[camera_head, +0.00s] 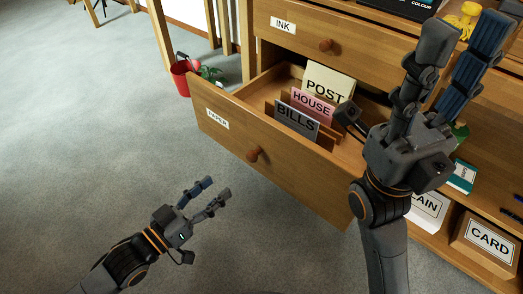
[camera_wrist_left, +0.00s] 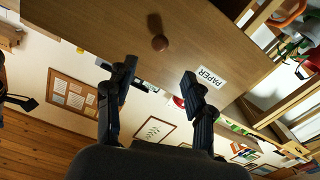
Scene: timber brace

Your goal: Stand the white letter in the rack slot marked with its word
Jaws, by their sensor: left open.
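The rack stands in the open drawer in the head view. Its wooden dividers (camera_head: 270,108) are partly hidden by a cream panel reading POST (camera_head: 328,80), a pink one reading HOUSE (camera_head: 312,104) and a grey one reading BILLS (camera_head: 295,122). I cannot make out a separate white letter. My left gripper (camera_head: 217,188) is open and empty, low in front of the drawer, apart from it; it also shows in the left wrist view (camera_wrist_left: 160,74). My right gripper (camera_head: 463,36) has its fingers apart, pointing up, and is empty, right of the rack. Its arm hides the drawer's right end.
The drawer front (camera_head: 222,137) is marked PAPER and has a round knob (camera_head: 254,154). A closed drawer marked INK (camera_head: 290,32) is above. Boxes, one reading CARD (camera_head: 489,243), sit lower right. A red bucket (camera_head: 181,78) stands behind. The carpet at left is clear.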

